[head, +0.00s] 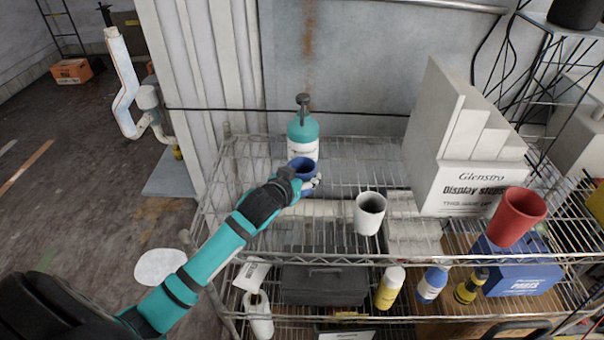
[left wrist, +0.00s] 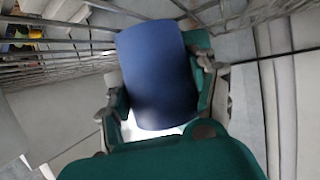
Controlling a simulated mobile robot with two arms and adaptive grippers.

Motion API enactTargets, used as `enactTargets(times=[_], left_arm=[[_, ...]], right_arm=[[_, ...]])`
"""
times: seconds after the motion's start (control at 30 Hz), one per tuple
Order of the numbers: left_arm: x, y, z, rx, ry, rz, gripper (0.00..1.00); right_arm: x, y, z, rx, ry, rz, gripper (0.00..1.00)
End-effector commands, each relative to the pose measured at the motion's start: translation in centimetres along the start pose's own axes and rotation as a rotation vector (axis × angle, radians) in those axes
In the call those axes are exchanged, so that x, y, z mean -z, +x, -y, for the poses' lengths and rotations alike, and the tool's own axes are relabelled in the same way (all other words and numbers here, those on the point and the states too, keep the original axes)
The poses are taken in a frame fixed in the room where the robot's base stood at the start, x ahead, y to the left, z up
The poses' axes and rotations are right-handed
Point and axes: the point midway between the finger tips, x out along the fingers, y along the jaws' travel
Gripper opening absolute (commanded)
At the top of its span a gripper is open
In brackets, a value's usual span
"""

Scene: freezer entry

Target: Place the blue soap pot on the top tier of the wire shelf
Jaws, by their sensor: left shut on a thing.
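The blue soap pot (head: 302,163) is at the left end of the wire shelf's top tier (head: 345,150), in front of a teal and white pump bottle (head: 303,132). My left gripper (head: 305,182) is shut on it. In the left wrist view the blue pot (left wrist: 158,75) fills the space between the two fingers of my left gripper (left wrist: 158,100). Its lower part is partly hidden by the gripper in the head view. I cannot tell whether its base touches the wires. My right gripper is not in view.
A white cup (head: 369,212) and a red cup (head: 516,216) stand on the top tier to the right. A grey display-step box (head: 450,150) stands behind them. Bottles and a dark case (head: 325,284) sit on the tier below. Bare wire shows between pot and box.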

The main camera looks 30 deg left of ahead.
Motion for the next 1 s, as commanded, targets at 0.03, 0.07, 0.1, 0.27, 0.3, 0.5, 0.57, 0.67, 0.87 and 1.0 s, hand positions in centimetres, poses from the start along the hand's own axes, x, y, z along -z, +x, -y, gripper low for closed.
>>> enactTargets(times=[0.03,0.07,0.1,0.27,0.3,0.5,0.57,0.67,0.87,1.0], left_arm=[[-0.2,0.1,0.0,0.0,-0.001,0.001,0.28],[-0.1,0.1,0.0,0.0,0.0,0.0,0.64],[-0.1,0.0,0.0,0.0,0.0,0.0,0.69],[-0.1,0.0,0.0,0.0,0.0,0.001,0.86],[-0.1,0.0,0.0,0.0,0.0,0.001,0.86],[0.0,0.0,0.0,0.0,0.0,0.0,0.86],[0.2,-0.1,0.0,0.0,0.0,0.0,0.86],[0.0,-1.1,0.0,-0.001,0.0,0.0,0.86],[-0.1,-5.2,0.0,-0.002,0.0,0.0,0.86],[-0.1,-8.2,0.0,-0.001,0.0,0.001,0.86]], right_arm=[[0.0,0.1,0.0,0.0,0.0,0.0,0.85],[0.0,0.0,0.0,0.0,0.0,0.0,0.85],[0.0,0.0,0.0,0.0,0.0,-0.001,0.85],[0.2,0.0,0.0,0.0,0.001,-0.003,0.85],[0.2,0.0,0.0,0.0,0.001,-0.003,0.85],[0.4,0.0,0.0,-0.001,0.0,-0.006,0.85],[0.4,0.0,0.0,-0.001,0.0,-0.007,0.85],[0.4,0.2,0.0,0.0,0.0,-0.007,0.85],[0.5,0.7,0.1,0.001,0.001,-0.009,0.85],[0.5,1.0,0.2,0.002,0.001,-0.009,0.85]])
